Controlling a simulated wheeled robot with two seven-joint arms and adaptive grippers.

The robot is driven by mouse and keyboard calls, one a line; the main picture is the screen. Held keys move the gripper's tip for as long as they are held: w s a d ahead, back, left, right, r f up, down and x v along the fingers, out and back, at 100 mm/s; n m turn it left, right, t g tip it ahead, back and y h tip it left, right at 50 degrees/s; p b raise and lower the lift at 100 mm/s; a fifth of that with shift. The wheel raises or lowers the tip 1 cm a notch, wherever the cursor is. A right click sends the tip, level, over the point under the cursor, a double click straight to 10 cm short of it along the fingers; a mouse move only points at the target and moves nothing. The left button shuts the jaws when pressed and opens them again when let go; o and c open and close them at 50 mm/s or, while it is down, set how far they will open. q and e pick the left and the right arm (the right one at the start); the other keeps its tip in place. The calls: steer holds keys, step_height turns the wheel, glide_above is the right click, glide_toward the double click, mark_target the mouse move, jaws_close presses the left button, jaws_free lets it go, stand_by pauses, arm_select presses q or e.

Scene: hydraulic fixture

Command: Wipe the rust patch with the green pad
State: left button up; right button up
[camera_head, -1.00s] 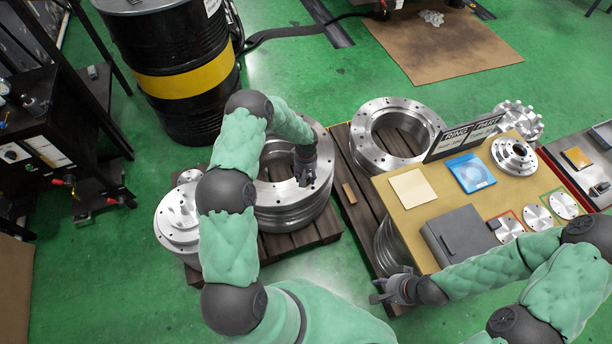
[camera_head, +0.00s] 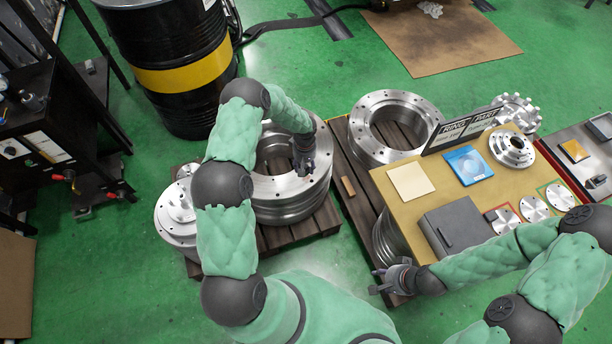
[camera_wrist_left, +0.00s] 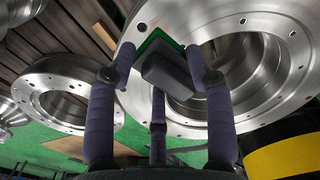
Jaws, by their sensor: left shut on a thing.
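My left gripper (camera_head: 303,168) is over the top face of the large steel ring (camera_head: 263,187) on the near pallet. In the left wrist view, my left gripper (camera_wrist_left: 166,75) is shut on a dark grey block, with the edge of the green pad (camera_wrist_left: 157,35) showing behind it. The pad lies close over the ring's bolt-hole face (camera_wrist_left: 262,22); I cannot tell whether it touches. The pad is too small to make out in the head view. I see no clear rust patch. My right gripper (camera_head: 380,281) is open and empty beside the tan table.
The tan table (camera_head: 440,205) at right holds a grey box (camera_head: 455,230), a blue square item (camera_head: 468,165) and metal discs. A second ring (camera_head: 372,145) stands behind it. A black drum (camera_head: 190,100) with a yellow band stands behind the near ring. Green floor is free in front.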

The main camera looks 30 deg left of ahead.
mark_target(317, 174)
arm_select(q)
steer(key=shift+s+d+f+b, duration=0.1)
steer(key=shift+s+f+b, duration=0.1)
steer(key=shift+f+b, duration=1.45)
steer(key=shift+s+d+f+b, duration=0.1)
steer(key=shift+s+f+b, duration=0.1)
steer(key=shift+f+b, duration=1.4)
steer(key=shift+f, duration=0.3)
steer(key=shift+f, duration=1)
steer(key=shift+w, duration=0.1)
steer(key=shift+w+d+r, duration=0.1)
steer(key=shift+w+d, duration=0.2)
steer(key=shift+w, duration=0.5)
steer(key=shift+w+d, duration=0.3)
steer(key=shift+w, duration=0.45)
steer(key=shift+w+d, duration=0.3)
steer(key=shift+w, duration=0.5)
steer(key=shift+w+d, duration=0.3)
steer(key=shift+w, duration=0.5)
steer(key=shift+s, duration=0.1)
